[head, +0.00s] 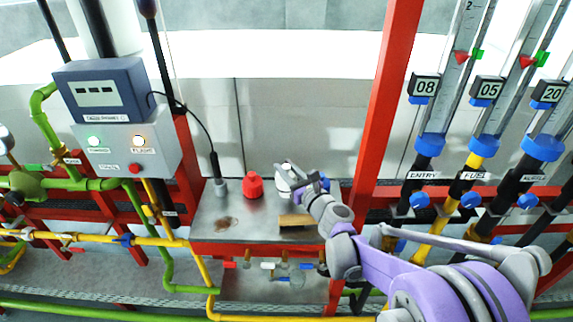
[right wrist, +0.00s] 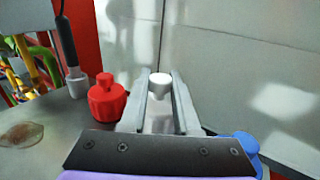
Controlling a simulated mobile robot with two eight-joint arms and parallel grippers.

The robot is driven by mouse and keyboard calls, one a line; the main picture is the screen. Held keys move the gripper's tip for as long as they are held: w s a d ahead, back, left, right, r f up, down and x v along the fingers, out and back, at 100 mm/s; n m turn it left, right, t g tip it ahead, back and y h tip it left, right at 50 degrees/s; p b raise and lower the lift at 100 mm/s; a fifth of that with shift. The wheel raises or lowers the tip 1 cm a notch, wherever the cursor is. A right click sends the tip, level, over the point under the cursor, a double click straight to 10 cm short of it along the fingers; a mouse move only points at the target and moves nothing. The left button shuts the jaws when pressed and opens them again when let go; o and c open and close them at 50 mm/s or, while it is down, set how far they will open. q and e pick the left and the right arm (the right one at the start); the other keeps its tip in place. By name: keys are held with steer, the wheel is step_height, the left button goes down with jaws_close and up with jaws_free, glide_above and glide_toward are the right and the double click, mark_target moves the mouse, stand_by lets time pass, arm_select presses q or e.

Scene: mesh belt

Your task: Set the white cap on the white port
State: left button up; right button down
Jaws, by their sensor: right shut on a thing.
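My right gripper (head: 292,180) is over the metal shelf, and its arm comes in from the lower right. In the right wrist view its two fingers (right wrist: 161,100) are shut on a white cap (right wrist: 160,84), whose rounded upper part shows between the fingertips. A white piece (head: 284,172) also shows at the gripper in the head view. The fingers hide its lower part. I cannot make out the white port apart from the cap, nor whether the two touch. My left gripper is not in view.
A red capped fitting (head: 252,186) stands just left of the gripper, and a grey plug with a cable (head: 219,184) stands farther left. A blue piece (right wrist: 240,145) is close on the right. A tan block (head: 296,220) lies at the shelf's (head: 240,226) front. A red post (head: 382,100) rises at right.

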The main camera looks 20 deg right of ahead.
steer(key=shift+f, duration=0.95)
arm_select(q)
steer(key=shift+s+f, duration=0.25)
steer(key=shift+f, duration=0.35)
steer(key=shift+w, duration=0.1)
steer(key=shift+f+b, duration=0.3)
steer(key=shift+b, duration=0.15)
arm_select(e)
steer(key=shift+f, duration=0.3)
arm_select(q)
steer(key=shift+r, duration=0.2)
arm_select(e)
steer(key=shift+r, duration=0.2)
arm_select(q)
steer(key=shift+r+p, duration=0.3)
arm_select(e)
steer(key=shift+r, duration=0.55)
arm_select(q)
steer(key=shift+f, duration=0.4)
arm_select(e)
steer(key=shift+f, duration=0.55)
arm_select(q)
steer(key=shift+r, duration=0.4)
arm_select(e)
steer(key=shift+r, duration=0.6)
